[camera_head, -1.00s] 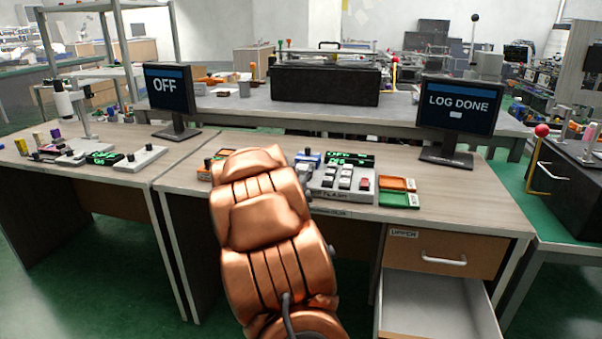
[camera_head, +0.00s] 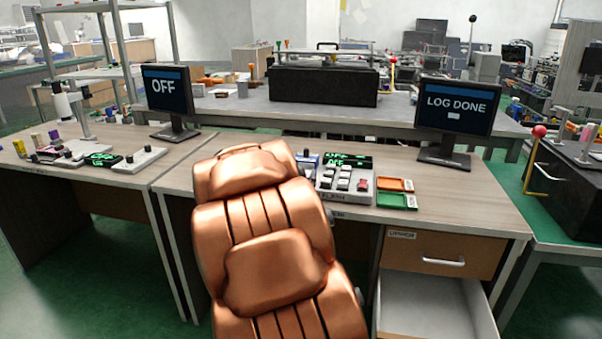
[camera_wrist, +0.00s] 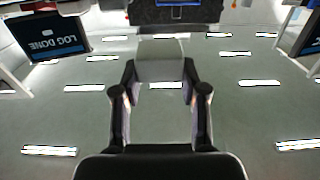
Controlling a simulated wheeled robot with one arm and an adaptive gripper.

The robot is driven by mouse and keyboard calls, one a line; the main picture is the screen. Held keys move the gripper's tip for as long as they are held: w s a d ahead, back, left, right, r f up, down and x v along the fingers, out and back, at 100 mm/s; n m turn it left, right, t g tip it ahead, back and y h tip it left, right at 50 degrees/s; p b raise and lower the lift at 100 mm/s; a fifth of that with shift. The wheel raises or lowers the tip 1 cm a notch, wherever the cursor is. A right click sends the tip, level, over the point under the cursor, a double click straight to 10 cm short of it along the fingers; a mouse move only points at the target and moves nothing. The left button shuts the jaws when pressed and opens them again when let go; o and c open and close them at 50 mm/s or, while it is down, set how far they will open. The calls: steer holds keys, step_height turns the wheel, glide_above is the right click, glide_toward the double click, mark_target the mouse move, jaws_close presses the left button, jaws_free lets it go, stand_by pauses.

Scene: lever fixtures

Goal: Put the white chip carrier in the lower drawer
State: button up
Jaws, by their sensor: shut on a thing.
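In the wrist view my gripper (camera_wrist: 159,76) is shut on a pale block, the white chip carrier (camera_wrist: 160,58), with one finger on each side of it. In the head view the carrier and my gripper are hidden behind my copper-coloured arm. The lower drawer (camera_head: 435,307) is pulled open at the bottom right of the head view. It is pale inside, and the part of its floor that shows looks empty. The upper drawer (camera_head: 440,255), with a wooden front and a metal handle, is shut above it.
On the desk (camera_head: 480,205) are a control box with switches (camera_head: 345,184), an orange tray (camera_head: 396,184), a green tray (camera_head: 397,201) and a monitor reading LOG DONE (camera_head: 457,104). Another monitor (camera_head: 169,89) reads OFF. A black case (camera_head: 567,185) stands at the right.

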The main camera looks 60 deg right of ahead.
steer(key=shift+s+a+r+b, duration=0.15)
steer(key=shift+s+a+b, duration=0.85)
steer(key=shift+b, duration=1.05)
steer(key=shift+s+a+r+b, duration=0.1)
steer(key=shift+s+a+b, duration=0.85)
steer(key=shift+b, duration=1.05)
steer(key=shift+w+a, duration=0.2)
steer(key=shift+a, duration=0.05)
